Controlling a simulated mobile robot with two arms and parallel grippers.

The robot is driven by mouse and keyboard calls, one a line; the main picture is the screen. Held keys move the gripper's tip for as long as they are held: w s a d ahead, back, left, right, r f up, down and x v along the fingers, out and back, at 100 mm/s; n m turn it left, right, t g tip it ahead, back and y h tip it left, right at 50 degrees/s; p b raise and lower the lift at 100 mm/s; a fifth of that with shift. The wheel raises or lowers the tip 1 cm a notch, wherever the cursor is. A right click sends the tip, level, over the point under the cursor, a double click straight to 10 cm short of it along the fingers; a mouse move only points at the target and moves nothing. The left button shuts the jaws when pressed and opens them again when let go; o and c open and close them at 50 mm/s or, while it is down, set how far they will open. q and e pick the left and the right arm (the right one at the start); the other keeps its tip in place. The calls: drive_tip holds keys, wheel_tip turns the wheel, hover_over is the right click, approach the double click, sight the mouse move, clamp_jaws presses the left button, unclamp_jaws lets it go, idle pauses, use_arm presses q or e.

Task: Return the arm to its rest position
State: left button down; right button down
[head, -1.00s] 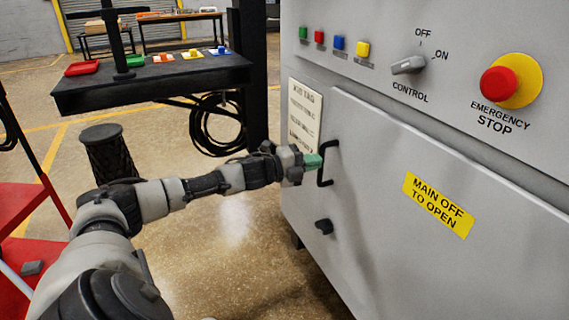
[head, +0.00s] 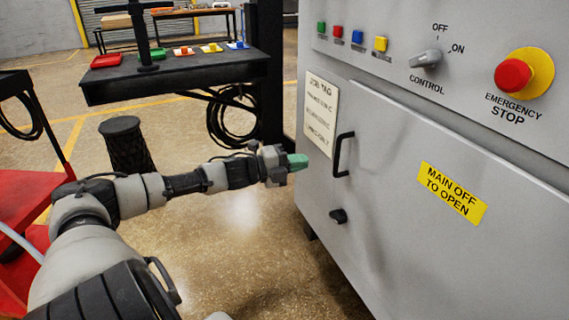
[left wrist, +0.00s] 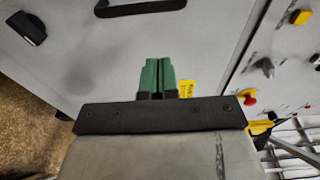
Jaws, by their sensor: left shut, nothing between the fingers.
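My left arm reaches in from the lower left of the head view. Its gripper (head: 298,162) has green fingers, shut and empty, to the left of the grey furnace cabinet (head: 420,250). The black door handle (head: 342,155) is just right of the fingertips, with a gap between them. In the left wrist view the shut green fingers (left wrist: 156,76) point toward the cabinet front, and the handle (left wrist: 140,8) shows at the top. My right gripper is not in view.
The furnace panel has a control knob (head: 426,60) and a red emergency stop (head: 513,75). A black shelf (head: 180,78) with coloured items stands behind the arm. A black ribbed stand (head: 125,147) and red cart (head: 25,205) are to the left. Floor below the gripper is clear.

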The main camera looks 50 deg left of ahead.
use_arm(q)
drive_tip(key=shift+p+v, duration=0.65)
drive_tip(key=shift+v, duration=1.15)
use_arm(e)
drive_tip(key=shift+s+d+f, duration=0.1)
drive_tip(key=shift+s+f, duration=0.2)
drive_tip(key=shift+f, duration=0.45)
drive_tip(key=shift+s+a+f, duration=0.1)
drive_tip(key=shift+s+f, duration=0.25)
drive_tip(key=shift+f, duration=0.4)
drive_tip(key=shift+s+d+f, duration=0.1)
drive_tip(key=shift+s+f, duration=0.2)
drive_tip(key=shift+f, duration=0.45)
use_arm(q)
drive_tip(key=shift+a, duration=0.15)
